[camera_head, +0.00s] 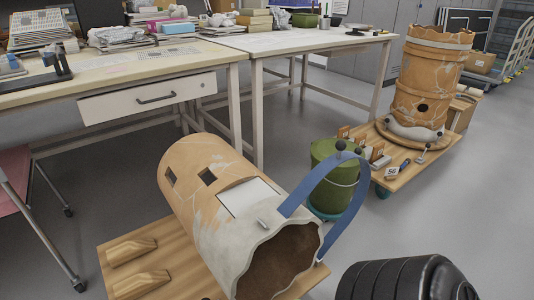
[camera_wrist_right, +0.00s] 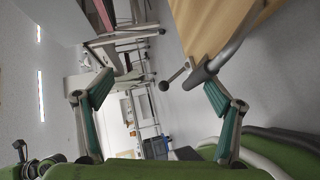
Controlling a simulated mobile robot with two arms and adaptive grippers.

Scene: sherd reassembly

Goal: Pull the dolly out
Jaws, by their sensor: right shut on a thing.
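The near dolly (camera_head: 120,248) is a low wooden platform in the head view. A large tan and white ceramic vessel (camera_head: 195,205) lies on its side on it, its open mouth towards me. In the right wrist view a wooden board (camera_wrist_right: 205,25) with a grey bar handle (camera_wrist_right: 205,72) shows at the top. My right gripper (camera_wrist_right: 155,98) has its fingers around the handle's area, one finger against the bar; its fingers look well apart there, and the hold is partly unclear. It is out of the head view. My left gripper is in neither view.
A second dolly (camera_head: 405,178) at the right carries an upright vessel (camera_head: 428,80) and small tools. A green bucket (camera_head: 330,165) stands between the dollies. A blue curved band (camera_head: 350,205) arches by the lying vessel's mouth. Worktables (camera_head: 100,72) stand behind; open floor lies at right.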

